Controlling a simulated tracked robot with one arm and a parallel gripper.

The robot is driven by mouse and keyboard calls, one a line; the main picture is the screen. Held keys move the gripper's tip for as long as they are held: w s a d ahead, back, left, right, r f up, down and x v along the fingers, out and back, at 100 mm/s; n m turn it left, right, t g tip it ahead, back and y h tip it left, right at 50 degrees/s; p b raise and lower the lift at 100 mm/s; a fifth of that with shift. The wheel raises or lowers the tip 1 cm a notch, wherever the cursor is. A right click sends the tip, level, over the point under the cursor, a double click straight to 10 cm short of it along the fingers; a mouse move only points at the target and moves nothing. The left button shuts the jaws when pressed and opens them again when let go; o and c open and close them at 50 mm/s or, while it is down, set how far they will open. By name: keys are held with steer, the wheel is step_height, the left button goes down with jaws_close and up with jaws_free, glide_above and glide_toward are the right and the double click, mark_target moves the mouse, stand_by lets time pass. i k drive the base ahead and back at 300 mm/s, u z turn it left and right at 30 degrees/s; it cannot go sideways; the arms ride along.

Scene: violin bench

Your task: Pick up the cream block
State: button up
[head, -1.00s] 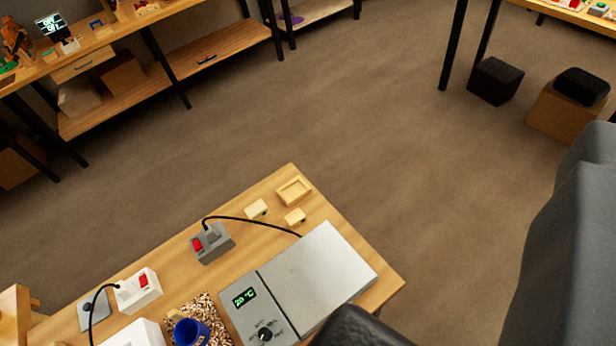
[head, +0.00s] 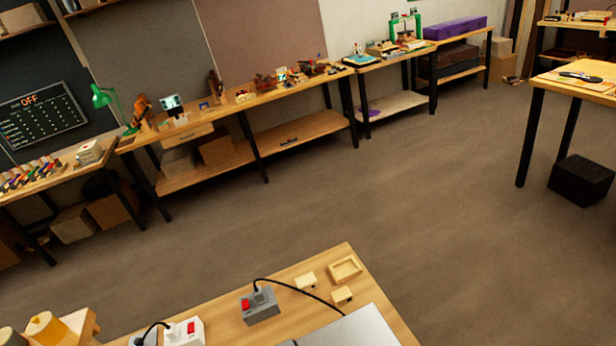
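One cream block (head: 306,281) is left of a shallow square wooden tray (head: 345,268). I cannot tell which one the task names. My gripper is not in view.
A grey switch box (head: 260,306) with a red switch and black cable is left of the blocks. A white switch box (head: 184,331) and a silver plate (head: 352,329) are nearer. Open floor (head: 400,200) separates this bench from the long back bench (head: 240,107).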

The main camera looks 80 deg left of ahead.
mark_target(308, 282)
steer(key=z, duration=0.05)
steer(key=i, duration=3.65)
steer(key=u, duration=3.2)
steer(key=i, duration=1.3)
steer(key=u, duration=0.05)
